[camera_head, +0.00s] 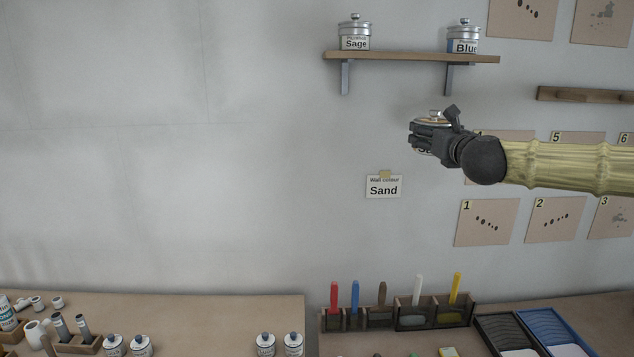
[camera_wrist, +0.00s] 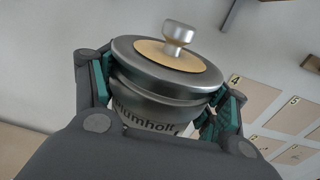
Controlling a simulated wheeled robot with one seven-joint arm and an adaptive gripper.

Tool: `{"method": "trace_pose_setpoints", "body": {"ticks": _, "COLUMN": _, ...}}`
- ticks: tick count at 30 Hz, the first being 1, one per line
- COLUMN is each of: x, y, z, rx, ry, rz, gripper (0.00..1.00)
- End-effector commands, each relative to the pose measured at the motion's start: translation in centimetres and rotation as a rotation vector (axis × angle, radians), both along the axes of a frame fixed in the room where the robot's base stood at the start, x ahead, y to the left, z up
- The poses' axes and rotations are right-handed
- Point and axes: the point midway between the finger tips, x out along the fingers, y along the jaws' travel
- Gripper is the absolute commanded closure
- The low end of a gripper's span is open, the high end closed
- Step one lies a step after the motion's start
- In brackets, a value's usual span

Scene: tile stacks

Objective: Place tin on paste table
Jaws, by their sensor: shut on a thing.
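My gripper (camera_head: 424,137) is shut on a silver tin (camera_head: 433,117) and holds it in the air before the wall, below the shelf. The wrist view shows the tin (camera_wrist: 165,85) between the finger pads, with a knobbed lid and tan disc on top. Its label partly reads "lumholt"; the colour name is hidden. The tin looks about upright in the head view. A brown table (camera_head: 215,305) runs along the lower left. A second table top (camera_head: 590,305) is at the lower right. Nothing marks either one as the paste table.
A wall shelf (camera_head: 400,56) holds a Sage tin (camera_head: 355,35) and a Blue tin (camera_head: 463,40). A "Sand" card (camera_head: 384,187) hangs on the wall. The left table has several small tins (camera_head: 265,343) and pipe-like parts (camera_head: 70,328); its back middle is bare. A rack (camera_head: 395,315) holds coloured tools.

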Motion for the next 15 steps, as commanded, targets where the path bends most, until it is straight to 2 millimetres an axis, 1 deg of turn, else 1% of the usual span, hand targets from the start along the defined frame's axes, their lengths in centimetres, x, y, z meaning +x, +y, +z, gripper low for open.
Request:
{"method": "trace_pose_setpoints", "body": {"ticks": 1, "x": 0.2, "y": 0.1, "z": -1.5, "rx": -0.001, "ry": 0.001, "rz": -0.006, "gripper": 0.85}}
{"method": "trace_pose_setpoints", "body": {"ticks": 8, "x": 0.9, "y": 0.2, "z": -7.9, "rx": -0.001, "ry": 0.0, "rz": -0.046, "gripper": 0.85}}
{"method": "trace_pose_setpoints", "body": {"ticks": 15, "x": 1.1, "y": 0.3, "z": -14.9, "rx": 0.0, "ry": 0.001, "rz": -0.084, "gripper": 0.85}}
